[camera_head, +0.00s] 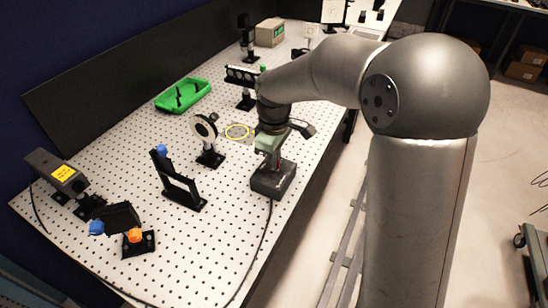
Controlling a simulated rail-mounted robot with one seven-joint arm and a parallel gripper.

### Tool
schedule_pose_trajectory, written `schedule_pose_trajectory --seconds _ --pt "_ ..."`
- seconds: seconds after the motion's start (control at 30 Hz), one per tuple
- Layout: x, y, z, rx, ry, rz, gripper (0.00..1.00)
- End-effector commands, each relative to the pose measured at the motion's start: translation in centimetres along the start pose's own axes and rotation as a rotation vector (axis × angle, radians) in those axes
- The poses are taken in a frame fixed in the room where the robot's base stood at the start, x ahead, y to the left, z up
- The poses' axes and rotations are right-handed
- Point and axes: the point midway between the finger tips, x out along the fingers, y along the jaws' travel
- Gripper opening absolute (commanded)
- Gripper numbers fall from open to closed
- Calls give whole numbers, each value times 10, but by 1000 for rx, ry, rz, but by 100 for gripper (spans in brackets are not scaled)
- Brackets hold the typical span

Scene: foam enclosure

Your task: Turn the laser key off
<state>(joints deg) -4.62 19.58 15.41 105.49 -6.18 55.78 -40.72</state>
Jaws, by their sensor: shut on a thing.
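A dark box (268,181), which looks like the laser's key-switch controller, sits near the right edge of the perforated table, with a black cable running from its front. My gripper (272,162) points down at the top of this box, and its fingers are shut at the box's top. The laser key is hidden by the fingers or too small to make out, so its turn angle cannot be told. A grey laser housing (52,172) with a yellow label stands at the table's far left.
The perforated table (232,215) carries a black mount with a blue knob (182,185), a round lens mount (207,140), a yellow ring (238,131), a green tray (184,96) and black blocks with blue and orange knobs (122,220). The table's right edge is close to the box.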

Motion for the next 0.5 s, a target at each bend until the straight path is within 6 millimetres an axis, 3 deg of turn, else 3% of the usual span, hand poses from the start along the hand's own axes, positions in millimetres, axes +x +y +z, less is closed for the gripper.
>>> schedule_pose_trajectory --seconds 0.3,0.33,0.4,0.5 --pt "-2 1 -1 -1 5 4 0" --pt "-2 1 -1 -1 5 4 16" --pt "-2 1 -1 -1 4 4 30" --pt "-1 0 -1 -1 3 3 30"
